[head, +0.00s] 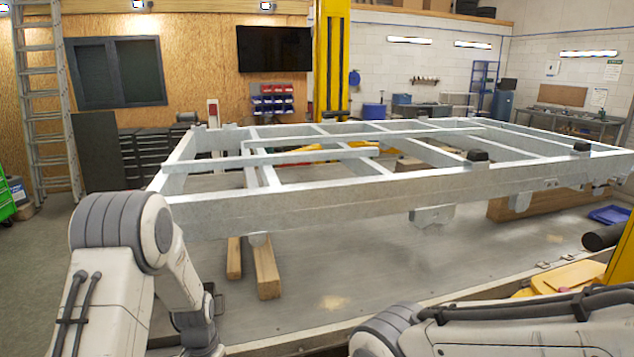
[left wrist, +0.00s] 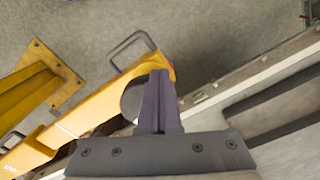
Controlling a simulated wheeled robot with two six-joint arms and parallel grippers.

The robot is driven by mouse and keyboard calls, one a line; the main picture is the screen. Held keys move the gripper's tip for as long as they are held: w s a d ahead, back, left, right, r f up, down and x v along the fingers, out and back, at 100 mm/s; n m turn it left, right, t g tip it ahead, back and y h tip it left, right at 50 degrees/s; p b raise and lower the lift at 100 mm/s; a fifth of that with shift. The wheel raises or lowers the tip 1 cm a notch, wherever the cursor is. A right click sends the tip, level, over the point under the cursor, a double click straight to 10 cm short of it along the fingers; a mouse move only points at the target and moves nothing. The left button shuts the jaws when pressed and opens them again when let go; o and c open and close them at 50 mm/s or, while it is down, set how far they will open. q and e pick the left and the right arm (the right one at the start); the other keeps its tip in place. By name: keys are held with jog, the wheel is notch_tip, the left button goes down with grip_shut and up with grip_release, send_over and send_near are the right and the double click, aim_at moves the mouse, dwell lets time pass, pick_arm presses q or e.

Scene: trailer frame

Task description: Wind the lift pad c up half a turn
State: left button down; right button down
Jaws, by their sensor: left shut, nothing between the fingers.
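In the left wrist view my left gripper (left wrist: 160,103) is shut, with its two dark fingers together and nothing between them. Beside and partly behind the fingers is a dark round pad (left wrist: 131,101) on the end of a yellow lift arm (left wrist: 88,122). I cannot tell whether the fingers touch it, or whether it is pad c. A bent grey metal loop (left wrist: 131,42) stands out beyond the arm's end. In the head view my left arm reaches down out of the frame, so its gripper is hidden there. My right arm crosses the bottom right; its gripper is not visible.
A grey steel trailer frame (head: 330,196) spans the head view, with wooden blocks (head: 265,268) beneath it. A yellow post (head: 331,60) stands behind. The left wrist view also shows a yellow base plate (left wrist: 62,72) and a pale rail (left wrist: 245,83) close by on the right.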

pick_arm(q)
jog(key=shift+w+d, duration=0.1)
jog(key=shift+w, duration=0.05)
jog(key=shift+d, duration=0.25)
jog(key=shift+s+d, duration=0.25)
jog(key=shift+d, duration=0.25)
jog(key=shift+s+d, duration=0.25)
jog(key=shift+d, duration=0.25)
jog(key=shift+d+p, duration=0.35)
jog(key=shift+d, duration=0.35)
jog(key=shift+d, duration=0.15)
dwell(0.4)
notch_tip(320, 180, up, 6)
jog(key=p, duration=0.5)
jog(key=shift+s, duration=0.45)
